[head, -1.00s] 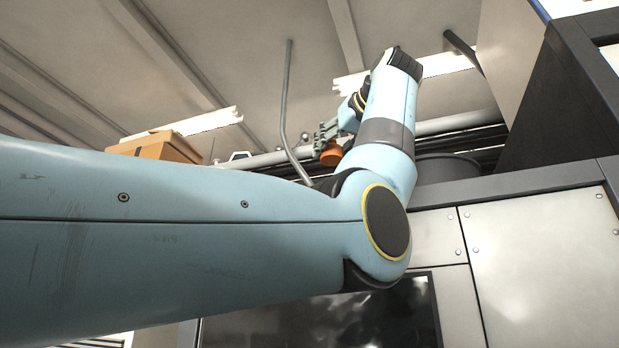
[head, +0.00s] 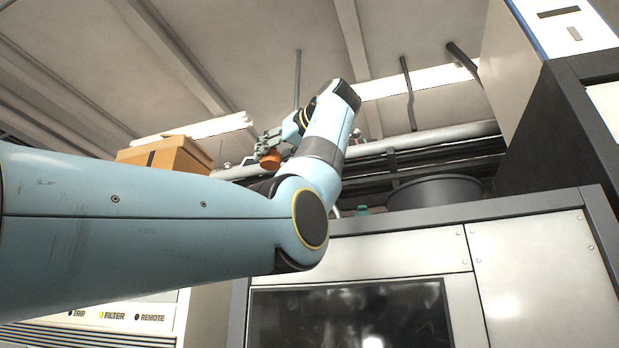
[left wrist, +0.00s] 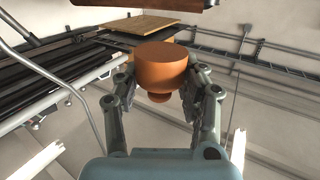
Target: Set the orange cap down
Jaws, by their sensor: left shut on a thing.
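The orange cap (head: 271,160) is a small round piece, held high above the cabinet tops in the head view. My left gripper (head: 266,147) is shut on it, and the cap hangs at its fingers, partly beside my blue wrist. In the left wrist view the cap (left wrist: 162,66) shows large, with a wide upper part and a narrower lower part. The two grey fingers of my left gripper (left wrist: 163,88) stand on either side of it. What lies directly beneath the cap is hard to tell. My right gripper is not in view.
A cardboard box (head: 166,154) stands behind my left arm. A dark round tub (head: 436,193) and a small green thing (head: 362,210) stand on the grey cabinet (head: 400,245). Pipes (head: 430,135) run behind. A tall dark cabinet (head: 555,130) rises at the right.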

